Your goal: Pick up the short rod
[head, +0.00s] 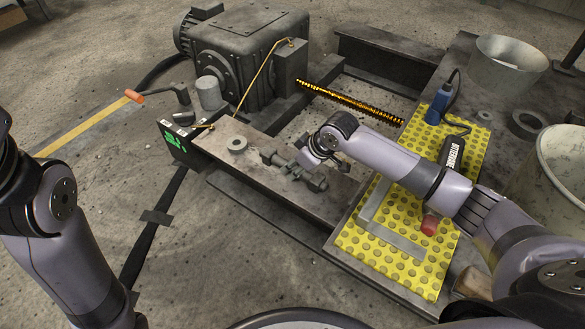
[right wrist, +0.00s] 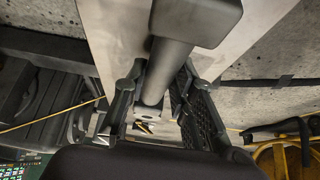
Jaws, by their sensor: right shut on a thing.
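The short rod is a smooth grey cylinder (right wrist: 157,85) with a wider head at the top of the right wrist view. My right gripper (right wrist: 160,95) has one finger on each side of it and is shut on it. In the head view my right gripper (head: 298,170) is low over the grey metal bench plate (head: 225,140). There, dark cylindrical shapes crowd around the fingers, and I cannot clearly separate rod from gripper. My left arm shows at the left of the head view, but its gripper is out of frame.
A motor housing (head: 240,55) and a bent brass-coloured rod (head: 262,75) stand behind. A yellow dotted mat (head: 400,270) with tools lies at right, beside metal bins (head: 505,65).

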